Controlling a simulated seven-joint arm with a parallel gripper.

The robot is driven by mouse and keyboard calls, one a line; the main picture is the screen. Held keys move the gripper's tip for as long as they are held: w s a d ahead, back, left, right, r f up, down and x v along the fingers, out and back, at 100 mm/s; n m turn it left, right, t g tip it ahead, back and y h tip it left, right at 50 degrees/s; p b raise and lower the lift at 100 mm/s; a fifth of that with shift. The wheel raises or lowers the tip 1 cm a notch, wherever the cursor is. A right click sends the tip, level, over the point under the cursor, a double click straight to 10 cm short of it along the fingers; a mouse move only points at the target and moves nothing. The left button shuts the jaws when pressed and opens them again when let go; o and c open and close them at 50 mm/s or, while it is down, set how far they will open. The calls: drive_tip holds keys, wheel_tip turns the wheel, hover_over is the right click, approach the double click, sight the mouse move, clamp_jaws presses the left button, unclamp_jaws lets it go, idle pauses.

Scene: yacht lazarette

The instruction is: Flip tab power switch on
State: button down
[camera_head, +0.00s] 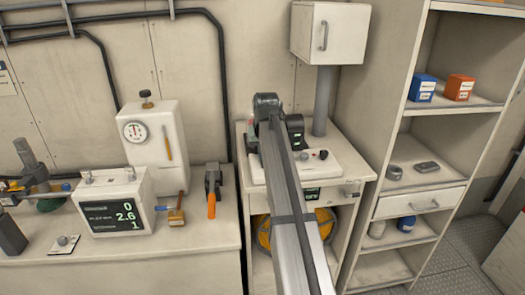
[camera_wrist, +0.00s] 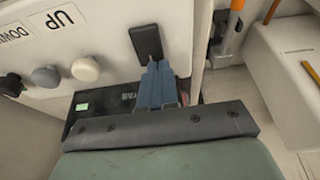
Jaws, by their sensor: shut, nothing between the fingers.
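In the wrist view, a black rectangular switch-like piece (camera_wrist: 146,42) stands on a pale panel (camera_wrist: 105,25). My gripper (camera_wrist: 160,68) has its blue fingers together and empty, with the tips just below the black piece in the picture; I cannot tell whether they touch it. A dark unit (camera_wrist: 88,102) with a small green display and the letters "TAB" is partly hidden behind my gripper. In the head view, my arm covers much of the white console (camera_head: 323,165), and my fingertips are hidden.
The pale panel also carries a grey knob (camera_wrist: 45,76), a whitish knob (camera_wrist: 85,69) and UP (camera_wrist: 62,18) and DOWN labels. A wall cabinet (camera_head: 328,33) hangs above the console. A bench with a numeric display (camera_head: 115,212) stands left; shelves (camera_head: 425,150) stand right.

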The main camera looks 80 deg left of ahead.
drive_tip(key=shift+a+f+h, duration=0.15)
drive_tip(key=shift+f+h, duration=0.1)
drive_tip(key=shift+h, duration=0.05)
drive_tip(key=shift+d+r, duration=0.2)
drive_tip(key=shift+d, duration=0.65)
wheel_tip(320, 180, up, 14)
idle(0.8)
idle(0.4)
